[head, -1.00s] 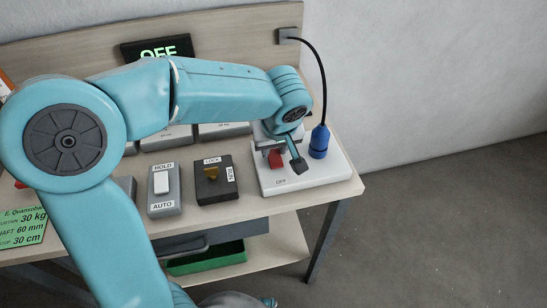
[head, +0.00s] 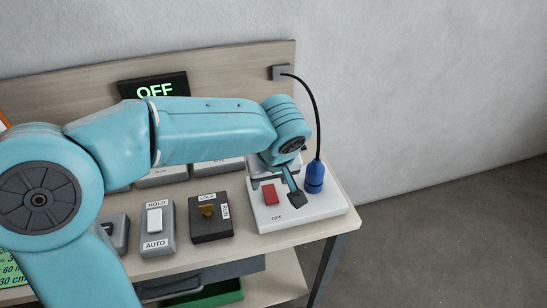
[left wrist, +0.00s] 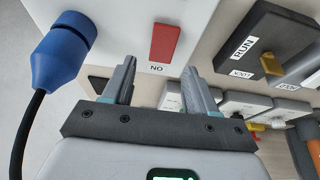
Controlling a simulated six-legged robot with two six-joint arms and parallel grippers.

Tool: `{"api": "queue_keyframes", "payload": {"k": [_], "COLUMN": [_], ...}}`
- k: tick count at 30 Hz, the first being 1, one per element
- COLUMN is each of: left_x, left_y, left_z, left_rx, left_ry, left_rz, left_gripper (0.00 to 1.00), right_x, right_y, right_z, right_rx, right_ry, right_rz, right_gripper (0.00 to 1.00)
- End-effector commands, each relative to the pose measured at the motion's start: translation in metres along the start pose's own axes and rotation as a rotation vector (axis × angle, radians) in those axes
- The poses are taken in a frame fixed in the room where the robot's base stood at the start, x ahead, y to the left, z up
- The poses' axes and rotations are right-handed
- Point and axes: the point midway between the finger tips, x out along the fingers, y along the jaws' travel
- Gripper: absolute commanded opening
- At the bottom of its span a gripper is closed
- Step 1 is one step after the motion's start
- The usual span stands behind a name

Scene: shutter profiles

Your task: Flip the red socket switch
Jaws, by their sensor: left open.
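The red switch (head: 270,194) sits on the white socket box (head: 327,205) at the table's right end, with an OFF label in front of it. In the left wrist view the red switch (left wrist: 165,42) lies ahead of the fingertips, with an ON label on its near side. My left gripper (head: 279,190) is open and empty, its fingers spread on either side of the switch's line; it also shows in the left wrist view (left wrist: 158,70). Contact with the switch is not visible. My right gripper is out of view.
A blue plug (head: 315,178) with a black cable stands at the box's back right. A black LOCK key switch (head: 224,228) and a grey HOLD/AUTO switch (head: 168,244) are to the left. A display (head: 155,89) behind reads OFF. Free floor lies to the right.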

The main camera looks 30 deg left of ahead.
Motion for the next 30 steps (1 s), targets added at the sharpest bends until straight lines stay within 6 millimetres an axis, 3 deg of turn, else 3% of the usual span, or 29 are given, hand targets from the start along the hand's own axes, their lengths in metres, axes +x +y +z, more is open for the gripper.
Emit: {"api": "queue_keyframes", "payload": {"k": [9,15,21,30], "left_x": [-0.087,-0.124,-0.137,-0.137], "left_y": [0.001,0.001,0.0,0.0], "left_z": [-0.001,-0.001,0.0,0.0], "left_rx": [0.002,0.001,0.001,0.0], "left_ry": [0.003,0.003,0.001,0.002], "left_rz": [0.006,0.005,0.002,0.001], "left_gripper": [0.57,0.57,0.57,0.57], "right_x": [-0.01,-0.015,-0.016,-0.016], "right_y": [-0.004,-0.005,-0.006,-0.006], "right_z": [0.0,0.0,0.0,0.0], "right_rx": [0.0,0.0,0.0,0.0], "right_ry": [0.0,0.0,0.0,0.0], "right_rz": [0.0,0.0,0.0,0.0], "right_gripper": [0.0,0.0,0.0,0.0]}}
